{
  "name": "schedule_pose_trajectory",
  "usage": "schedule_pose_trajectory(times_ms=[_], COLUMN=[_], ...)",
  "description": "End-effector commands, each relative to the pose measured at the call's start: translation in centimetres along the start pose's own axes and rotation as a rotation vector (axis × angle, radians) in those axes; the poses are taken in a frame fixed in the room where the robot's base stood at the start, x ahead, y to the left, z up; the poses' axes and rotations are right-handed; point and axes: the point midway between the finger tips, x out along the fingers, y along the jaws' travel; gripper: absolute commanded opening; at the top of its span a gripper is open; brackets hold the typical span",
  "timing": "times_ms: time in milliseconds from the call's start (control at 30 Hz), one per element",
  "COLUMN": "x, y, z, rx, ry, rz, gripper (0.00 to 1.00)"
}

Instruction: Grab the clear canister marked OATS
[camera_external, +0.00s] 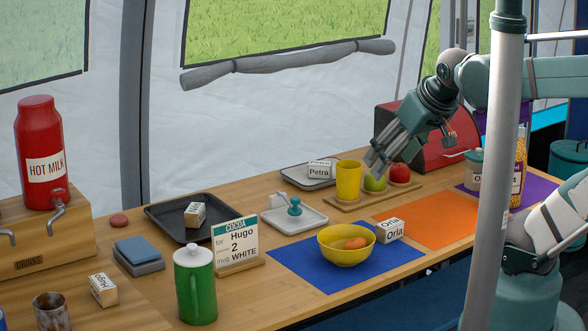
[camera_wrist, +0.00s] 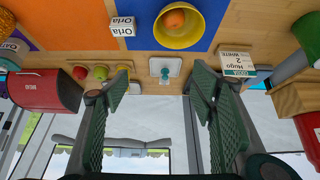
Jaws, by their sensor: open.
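A canister with a teal lid and a label starting with "O" (camera_external: 474,178) stands at the right end of the counter, by the purple mat. The pole partly hides it. In the wrist view, the canister reading OAT (camera_wrist: 13,46) is at the left edge, upside down and cut off. My gripper (camera_external: 375,163) is to the left of the canister, above the fruit board, with its fingers angled down-left. In the wrist view my gripper (camera_wrist: 158,85) has its two fingers wide apart with nothing between them.
A jar of yellow pieces (camera_external: 520,165) stands beside the canister, behind the pole. A red bread box (camera_external: 430,150) is behind it. A yellow cup (camera_external: 348,181), green apple (camera_external: 375,183) and red apple (camera_external: 400,173) are near my gripper. The orange mat (camera_external: 425,222) is clear.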

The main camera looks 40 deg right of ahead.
Motion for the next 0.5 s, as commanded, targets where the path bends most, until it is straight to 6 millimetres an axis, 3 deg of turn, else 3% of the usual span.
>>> schedule_pose_trajectory(times_ms=[500], x=[-0.02], y=[0.26], z=[-0.38], rx=[0.012], ry=[-0.005], rz=[0.004], gripper=[0.6])
